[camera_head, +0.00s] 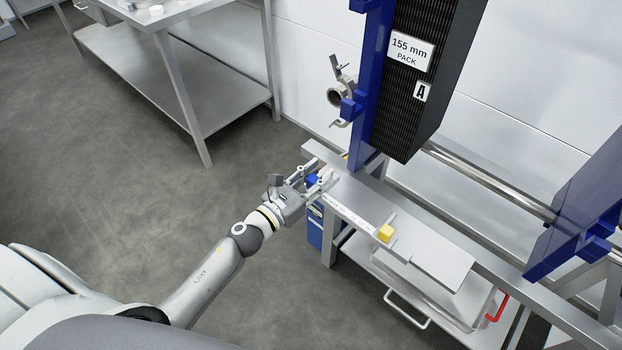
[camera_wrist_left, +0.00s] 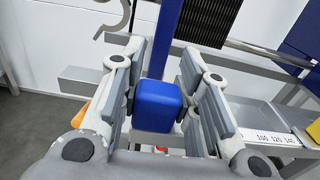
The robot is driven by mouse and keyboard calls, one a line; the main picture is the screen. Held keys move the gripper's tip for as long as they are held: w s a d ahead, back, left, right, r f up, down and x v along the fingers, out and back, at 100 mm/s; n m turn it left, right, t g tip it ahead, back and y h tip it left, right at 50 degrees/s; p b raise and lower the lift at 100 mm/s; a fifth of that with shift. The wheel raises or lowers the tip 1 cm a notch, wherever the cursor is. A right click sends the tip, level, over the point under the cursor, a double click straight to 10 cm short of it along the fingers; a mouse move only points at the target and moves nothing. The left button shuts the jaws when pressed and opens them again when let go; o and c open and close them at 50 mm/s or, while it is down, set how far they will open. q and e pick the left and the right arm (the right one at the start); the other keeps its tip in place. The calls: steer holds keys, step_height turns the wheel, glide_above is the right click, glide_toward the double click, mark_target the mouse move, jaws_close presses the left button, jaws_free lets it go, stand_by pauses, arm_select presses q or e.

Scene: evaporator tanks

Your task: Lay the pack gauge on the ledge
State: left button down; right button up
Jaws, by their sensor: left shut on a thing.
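The pack gauge, a pale flat bar (camera_head: 352,213) with a yellow block (camera_head: 386,233) at its right end, lies along or just over the steel ledge (camera_head: 428,257). I cannot tell whether it touches. My left gripper (camera_head: 317,182) is at the bar's other end, shut on a blue block (camera_head: 312,179). In the left wrist view the blue block (camera_wrist_left: 157,105) sits between the finger pads of the left gripper (camera_wrist_left: 160,85). The scale (camera_wrist_left: 275,138) with printed numbers shows at the right, with part of the yellow block (camera_wrist_left: 314,130). My right gripper is out of view.
A black plate pack (camera_head: 425,70) labelled "155 mm PACK" and "A" stands behind the ledge beside a blue frame plate (camera_head: 370,80). A tray with handles (camera_head: 450,295) is below. A steel table (camera_head: 165,60) stands at the back left. Floor between is clear.

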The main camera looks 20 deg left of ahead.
arm_select(q)
steer(key=shift+x, duration=2.45)
steer(key=shift+f+b, duration=1.65)
steer(key=shift+f, duration=0.2)
steer(key=c, duration=1.1)
jaws_free()
steer(key=shift+o, duration=0.6)
